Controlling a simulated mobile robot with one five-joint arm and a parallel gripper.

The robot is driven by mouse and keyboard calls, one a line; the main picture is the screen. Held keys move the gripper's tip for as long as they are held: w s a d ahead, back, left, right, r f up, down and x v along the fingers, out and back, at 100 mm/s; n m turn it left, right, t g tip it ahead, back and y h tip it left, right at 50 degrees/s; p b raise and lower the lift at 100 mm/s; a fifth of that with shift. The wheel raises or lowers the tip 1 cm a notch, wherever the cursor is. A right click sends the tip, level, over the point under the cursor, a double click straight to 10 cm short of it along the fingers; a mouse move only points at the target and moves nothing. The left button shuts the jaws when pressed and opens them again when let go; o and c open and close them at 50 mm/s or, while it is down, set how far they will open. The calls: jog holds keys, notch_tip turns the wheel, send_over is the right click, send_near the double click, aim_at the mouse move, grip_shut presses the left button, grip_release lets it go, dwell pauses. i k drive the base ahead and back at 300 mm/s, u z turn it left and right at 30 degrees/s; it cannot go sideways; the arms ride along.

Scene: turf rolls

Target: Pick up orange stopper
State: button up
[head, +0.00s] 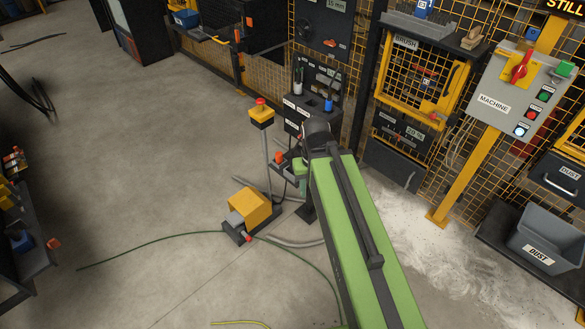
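My green arm reaches up from the bottom of the head view to a dark joint. Just left of that joint is my gripper (284,170), small and partly hidden by the arm. Its fingers are too small to tell open from shut. A small orange piece (279,157) shows right at the gripper; it may be the orange stopper, but I cannot tell whether it is held, touching or behind. Another small orange-red piece (433,117) sits at the lower edge of the yellow mesh door.
A yellow pedal box (249,206) and a post with a red-topped button (261,112) stand left of my arm. A green hose crosses the floor. A grey dust bin (549,240) and a machine panel (520,92) are right. Open floor (130,150) lies left.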

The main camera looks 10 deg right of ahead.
aim_at(279, 156)
jog(key=u, duration=0.2)
jog(key=i, duration=0.9)
jog(key=u, duration=4.1)
jog(key=i, duration=0.1)
jog(key=z, duration=1.75)
jog(key=k, duration=0.15)
jog(key=u, duration=1.65)
jog(key=k, duration=1.25)
jog(key=z, duration=0.75)
